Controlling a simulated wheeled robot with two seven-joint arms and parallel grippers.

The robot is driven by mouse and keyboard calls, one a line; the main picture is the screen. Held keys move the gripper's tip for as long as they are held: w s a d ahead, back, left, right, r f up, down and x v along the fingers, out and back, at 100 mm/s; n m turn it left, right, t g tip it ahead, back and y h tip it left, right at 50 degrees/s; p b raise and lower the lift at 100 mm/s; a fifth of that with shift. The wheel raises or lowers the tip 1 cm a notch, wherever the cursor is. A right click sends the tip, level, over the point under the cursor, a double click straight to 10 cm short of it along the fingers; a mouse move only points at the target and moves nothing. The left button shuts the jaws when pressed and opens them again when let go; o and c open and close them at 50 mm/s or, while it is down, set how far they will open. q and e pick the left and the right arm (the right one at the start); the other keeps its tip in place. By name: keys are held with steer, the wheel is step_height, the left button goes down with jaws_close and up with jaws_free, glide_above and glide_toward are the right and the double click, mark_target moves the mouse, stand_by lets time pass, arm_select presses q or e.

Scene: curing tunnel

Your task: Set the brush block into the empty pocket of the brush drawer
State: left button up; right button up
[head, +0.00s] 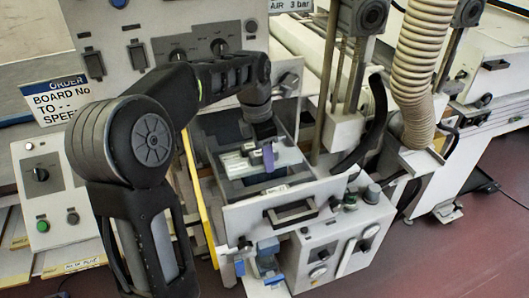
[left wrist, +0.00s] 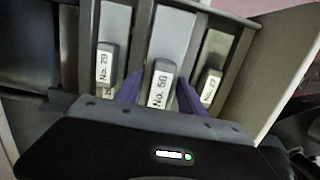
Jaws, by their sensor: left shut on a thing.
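My left gripper (head: 265,158) reaches down into the open brush drawer (head: 246,216) in the head view. In the left wrist view its two purple fingers (left wrist: 158,94) are shut on the brush block (left wrist: 161,80), a grey block with a white label reading "No. 50". The block is over the middle pocket of the drawer, between two dividers. I cannot tell whether it touches the pocket floor. A block labelled "No. 20" (left wrist: 106,62) is in the pocket to its left, and another labelled block (left wrist: 210,84) is to its right. My right gripper is not in view.
A control box (head: 318,262) with knobs stands right of the drawer front. A yellow strip (head: 199,193) runs along the drawer's left side. A ribbed hose (head: 418,75) and vertical posts stand behind to the right. Red floor lies clear at lower right.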

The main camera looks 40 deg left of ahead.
mark_target(263, 167)
arm_select(q)
steer(key=shift+f+b, duration=0.95)
steer(key=shift+f, duration=0.9)
steer(key=shift+s+d+f+b, duration=0.15)
steer(key=shift+s+f+b, duration=0.2)
steer(key=shift+f, duration=0.2)
steer(key=o, duration=1.6)
steer(key=shift+f, duration=0.1)
steer(key=shift+c, duration=0.2)
steer(key=shift+a+r, duration=0.2)
steer(key=shift+r, duration=0.35)
steer(key=r, duration=0.5)
steer(key=r+b, duration=0.1)
steer(key=r, duration=0.2)
steer(key=shift+s+a+r, duration=0.2)
steer(key=shift+s+r, duration=0.05)
steer(key=shift+r, duration=0.05)
